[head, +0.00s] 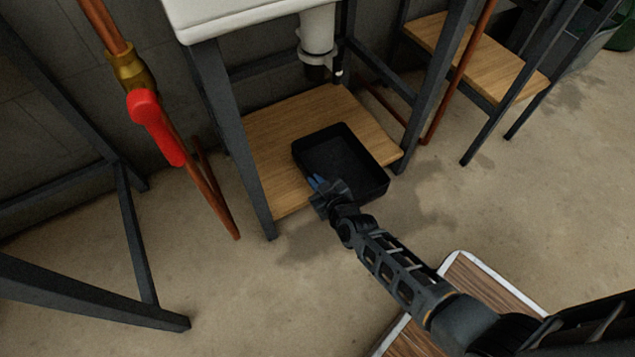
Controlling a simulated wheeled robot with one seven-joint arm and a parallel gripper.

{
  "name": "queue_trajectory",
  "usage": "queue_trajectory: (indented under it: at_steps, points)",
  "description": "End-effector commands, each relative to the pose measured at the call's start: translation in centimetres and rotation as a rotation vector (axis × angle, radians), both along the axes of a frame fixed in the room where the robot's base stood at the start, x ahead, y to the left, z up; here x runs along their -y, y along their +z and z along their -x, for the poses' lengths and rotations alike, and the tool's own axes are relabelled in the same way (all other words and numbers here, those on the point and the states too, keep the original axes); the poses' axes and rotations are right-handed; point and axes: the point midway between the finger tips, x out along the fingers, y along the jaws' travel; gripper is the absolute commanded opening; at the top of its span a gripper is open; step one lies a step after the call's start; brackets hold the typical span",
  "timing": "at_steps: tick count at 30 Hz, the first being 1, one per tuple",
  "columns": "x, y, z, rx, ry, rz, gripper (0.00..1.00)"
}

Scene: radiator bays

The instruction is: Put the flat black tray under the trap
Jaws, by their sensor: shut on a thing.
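The flat black tray (345,153) is at the front right part of the wooden shelf (277,130) under the sink. I cannot tell whether it rests on the shelf or is held just above it. My gripper (318,184) is at the tray's near left edge, shut on its rim; the fingertips are partly hidden. The trap (317,38), a white cylinder with a dark lower end, hangs below the white sink (232,12). In the picture the tray lies below the trap and nearer to me.
Dark metal legs (240,150) frame the shelf. A copper pipe with a red valve handle (155,127) stands at left, near a dark metal frame (130,225). Another wooden shelf (480,60) is at right. A wood-topped surface with a white edge (480,285) is at lower right.

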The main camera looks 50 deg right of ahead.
Motion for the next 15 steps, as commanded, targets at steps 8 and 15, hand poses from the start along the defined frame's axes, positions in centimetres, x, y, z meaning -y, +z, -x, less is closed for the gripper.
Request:
queue_trajectory:
  at_steps: [8, 15]
  points:
    - [0.0, 0.04, -0.01, 0.001, 0.0, 0.0, 0.3]
    - [-0.01, 0.02, 0.01, 0.0, 0.0, 0.0, 0.38]
